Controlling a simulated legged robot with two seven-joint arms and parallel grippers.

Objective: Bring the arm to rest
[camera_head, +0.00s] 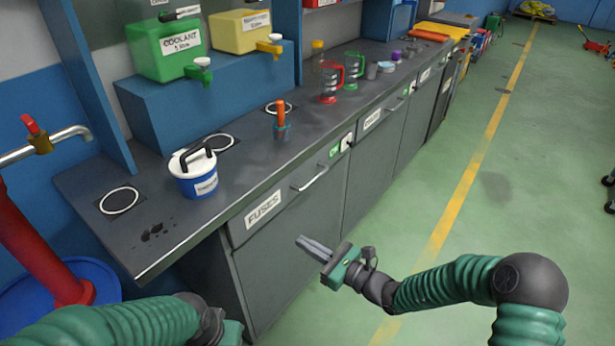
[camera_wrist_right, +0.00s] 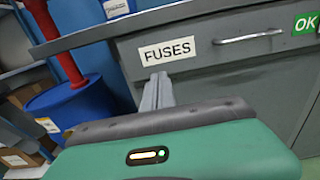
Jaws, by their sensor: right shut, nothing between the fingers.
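My right gripper (camera_head: 316,248) is shut and empty in front of the grey cabinet, below the handle of the FUSES drawer (camera_head: 265,210). It points left in the head view and looks apart from the drawer front. In the right wrist view its closed fingers (camera_wrist_right: 157,92) show just below the FUSES label (camera_wrist_right: 167,50). My left arm (camera_head: 110,325) comes in at the bottom left. The end of its gripper is cut off by the frame edge, so its fingers are hidden.
A blue-and-white lidded tub (camera_head: 195,182) and an orange-handled tool (camera_head: 281,122) stand on the dark worktop (camera_head: 250,165). A red pipe (camera_head: 35,240) and blue barrel (camera_head: 100,285) are at left. Green floor (camera_head: 520,160) at right is open.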

